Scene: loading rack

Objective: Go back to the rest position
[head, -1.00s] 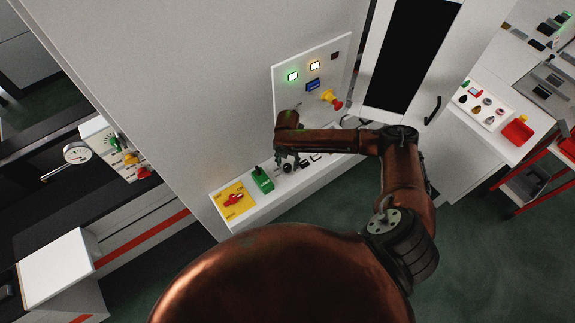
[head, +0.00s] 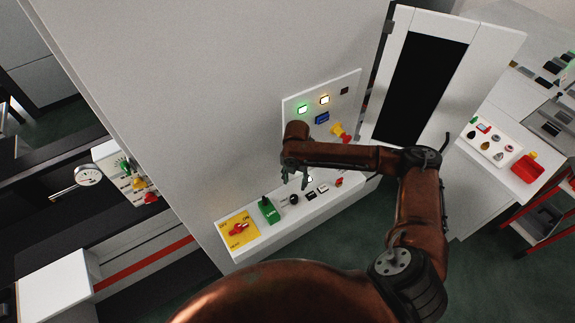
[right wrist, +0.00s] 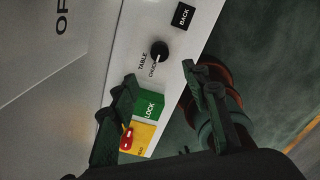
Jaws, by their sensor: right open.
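My right gripper (head: 294,180) hangs open and empty above the white control ledge (head: 262,241) in the head view. In the right wrist view its two dark fingers (right wrist: 160,105) stand apart over the ledge, with nothing between them held. Below it are a black knob (right wrist: 159,50), a green LOCK block (right wrist: 149,105) and a yellow plate with a red switch (right wrist: 127,138). The green block (head: 268,210) and the yellow plate (head: 238,229) also show in the head view, left of the gripper. My left gripper is not in view.
An upright panel (head: 350,88) with lit green and white buttons and a yellow-red knob stands behind my right arm. A white door (head: 486,45) is at the right. A second control box (head: 487,143) and red-framed cart (head: 545,215) are further right.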

